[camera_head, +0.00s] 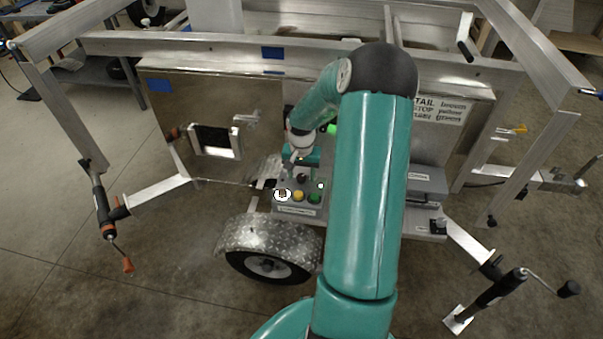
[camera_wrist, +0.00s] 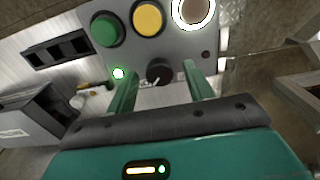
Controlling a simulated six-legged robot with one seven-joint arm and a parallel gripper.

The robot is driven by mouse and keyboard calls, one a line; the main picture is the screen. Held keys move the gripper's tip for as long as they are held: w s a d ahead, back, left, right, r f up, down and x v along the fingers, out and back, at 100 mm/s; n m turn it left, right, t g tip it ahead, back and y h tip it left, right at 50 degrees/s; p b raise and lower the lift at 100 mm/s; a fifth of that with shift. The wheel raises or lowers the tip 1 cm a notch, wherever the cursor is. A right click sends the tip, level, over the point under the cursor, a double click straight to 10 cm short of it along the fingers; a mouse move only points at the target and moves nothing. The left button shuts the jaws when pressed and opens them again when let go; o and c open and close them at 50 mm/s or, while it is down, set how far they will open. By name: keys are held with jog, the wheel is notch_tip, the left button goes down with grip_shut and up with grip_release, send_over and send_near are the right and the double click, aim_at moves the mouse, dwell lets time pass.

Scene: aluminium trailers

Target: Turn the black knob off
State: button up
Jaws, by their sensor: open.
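The black knob (camera_wrist: 159,71) is on a grey control panel (camera_wrist: 140,55) in the wrist view. A pale pointer mark on it points toward the lower left of the picture. My gripper (camera_wrist: 159,80) is open, with one teal finger on each side of the knob. Gaps show between the fingers and the knob, and I cannot tell the exact depth. In the head view the knob (camera_head: 302,179) is a small dark spot on the panel, just below my gripper (camera_head: 294,163), partly hidden by it.
A green button (camera_wrist: 107,29), a yellow button (camera_wrist: 148,18) and a white-ringed button (camera_wrist: 193,10) are on the panel. The trailer wheel fender (camera_head: 268,238) is below the panel. A grey box (camera_head: 426,182) stands to the right.

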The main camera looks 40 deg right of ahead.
jog(key=shift+c, duration=0.2)
jog(key=c, duration=0.9)
jog(key=shift+c, duration=0.2)
jog(key=n, duration=1.3)
jog(key=shift+n, duration=2.5)
